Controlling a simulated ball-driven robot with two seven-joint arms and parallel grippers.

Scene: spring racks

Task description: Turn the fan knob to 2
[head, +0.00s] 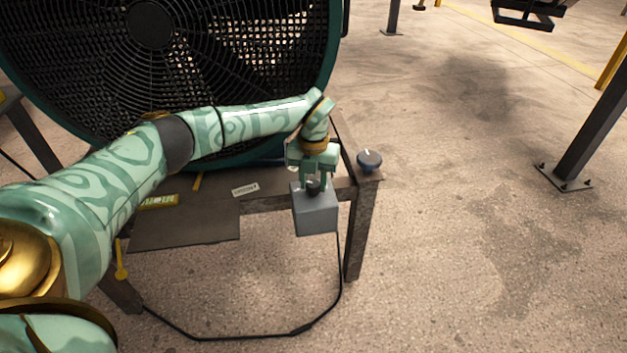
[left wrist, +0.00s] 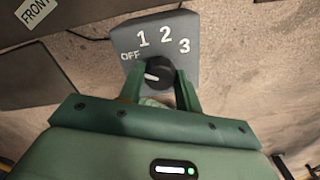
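The fan knob (left wrist: 158,73) is black and round, on a grey control box (head: 316,214) at the table's front edge. In the left wrist view the box face (left wrist: 188,48) is marked OFF, 1, 2 and 3. The knob's white mark points left, close to OFF. My left gripper (head: 314,186) is at the box, and in the left wrist view its two fingers (left wrist: 160,84) stand on either side of the knob. I cannot tell whether they press on it. My right gripper is out of view.
A large fan (head: 326,70) with a dark grille stands behind the box on a dark table (head: 215,208). A small blue-grey round object (head: 369,160) sits at the table's right corner. A black cable (head: 335,290) hangs below the box.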

